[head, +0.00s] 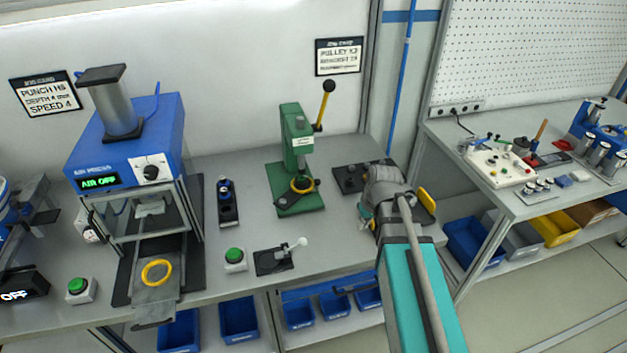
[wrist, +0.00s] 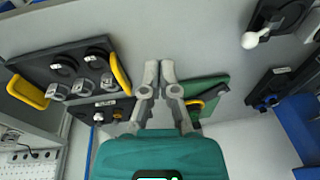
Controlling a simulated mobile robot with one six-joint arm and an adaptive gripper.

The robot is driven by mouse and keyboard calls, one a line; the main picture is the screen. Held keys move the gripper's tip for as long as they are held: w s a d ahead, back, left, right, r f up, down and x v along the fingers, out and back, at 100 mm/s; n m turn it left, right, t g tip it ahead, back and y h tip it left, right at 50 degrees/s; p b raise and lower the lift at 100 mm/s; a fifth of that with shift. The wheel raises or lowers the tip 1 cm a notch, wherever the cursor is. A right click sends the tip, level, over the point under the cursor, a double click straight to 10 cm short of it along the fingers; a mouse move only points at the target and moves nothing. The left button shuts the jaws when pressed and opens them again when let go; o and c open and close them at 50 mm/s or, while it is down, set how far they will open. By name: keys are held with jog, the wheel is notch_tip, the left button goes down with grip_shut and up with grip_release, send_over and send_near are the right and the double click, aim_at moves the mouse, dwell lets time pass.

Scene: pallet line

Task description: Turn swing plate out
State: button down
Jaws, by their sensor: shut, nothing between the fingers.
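I cannot tell for sure which part is the swing plate. A grey plate (head: 160,302) with a yellow ring (head: 157,272) on it sticks out of the blue air press (head: 128,160). A green hand press (head: 297,150) with another yellow ring (head: 302,184) at its base stands mid-bench. My gripper (head: 382,190) is right of the green press in the head view; its fingertips are hard to make out there. In the wrist view my gripper (wrist: 158,68) is shut and empty, beside the green press base (wrist: 208,92), with no contact visible.
A dark fixture with yellow handles (wrist: 75,72) lies left of my fingers in the wrist view. A dark block (head: 350,178) sits near my gripper. A white-knobbed lever device (head: 275,260) and green button box (head: 235,260) stand at the front edge. A second bench (head: 520,205) is right.

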jog(key=w+a+n+t+y+b, duration=0.2)
jog(key=w+a+n, duration=0.1)
jog(key=w, duration=1)
jog(key=w+a+f+n+t+y+b, duration=0.1)
jog(key=w+a, duration=0.5)
jog(key=w, duration=0.7)
jog(key=n+t+y+b, duration=0.1)
jog(key=n+b, duration=0.1)
jog(key=n, duration=0.1)
jog(key=shift+w+f+y, duration=0.25)
jog(key=shift+y, duration=0.15)
jog(key=shift+a+f+b, duration=0.15)
jog(key=shift+b, duration=0.2)
jog(key=shift+b+x, duration=3.55)
jog(key=shift+x, duration=1.3)
jog(key=shift+w, duration=0.2)
